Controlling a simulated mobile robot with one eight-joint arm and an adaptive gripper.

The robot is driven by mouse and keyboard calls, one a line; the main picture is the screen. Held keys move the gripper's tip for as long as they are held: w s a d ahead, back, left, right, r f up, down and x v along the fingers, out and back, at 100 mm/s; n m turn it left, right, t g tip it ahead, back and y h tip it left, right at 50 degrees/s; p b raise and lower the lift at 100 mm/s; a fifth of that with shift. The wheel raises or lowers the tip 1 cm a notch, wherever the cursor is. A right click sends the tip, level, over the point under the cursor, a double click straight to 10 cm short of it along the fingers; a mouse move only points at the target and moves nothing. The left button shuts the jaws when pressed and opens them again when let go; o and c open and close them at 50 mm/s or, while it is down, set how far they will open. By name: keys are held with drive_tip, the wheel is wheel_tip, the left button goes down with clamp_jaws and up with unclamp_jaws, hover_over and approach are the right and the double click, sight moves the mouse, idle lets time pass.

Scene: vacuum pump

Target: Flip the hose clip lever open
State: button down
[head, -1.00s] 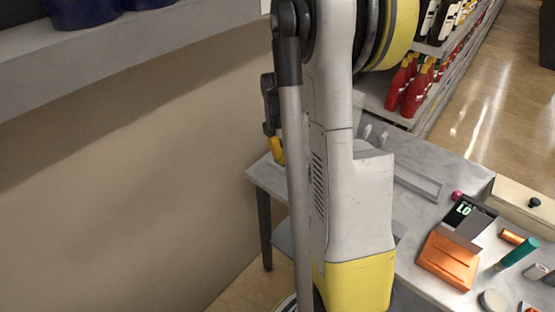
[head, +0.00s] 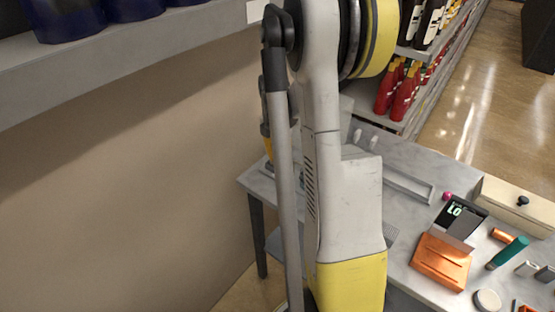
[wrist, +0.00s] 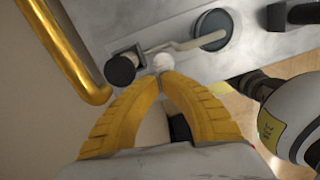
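In the wrist view a pale, bent lever (wrist: 178,46) runs from a dark-faced round fitting (wrist: 213,30) to a small white knob (wrist: 162,62). I take this to be the hose clip lever, but the clip itself is not clear. A black round knob (wrist: 121,69) is just left of the white one. My gripper (wrist: 162,77) has its two yellow fingers curved together, with the tips almost meeting right at the white knob. The knob shows beyond the tips; I cannot tell whether they touch it. In the head view my arm hides this spot.
A thick yellow pipe (wrist: 72,48) passes close to my left finger. In the head view the bench (head: 408,150) holds an orange block (head: 441,262), a digital display (head: 460,215) and a green-handled tool (head: 508,252).

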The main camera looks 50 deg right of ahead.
drive_tip(key=shift+r, duration=0.1)
drive_tip(key=shift+r+p, duration=0.5)
drive_tip(key=shift+r, duration=0.2)
drive_tip(key=shift+a, duration=0.1)
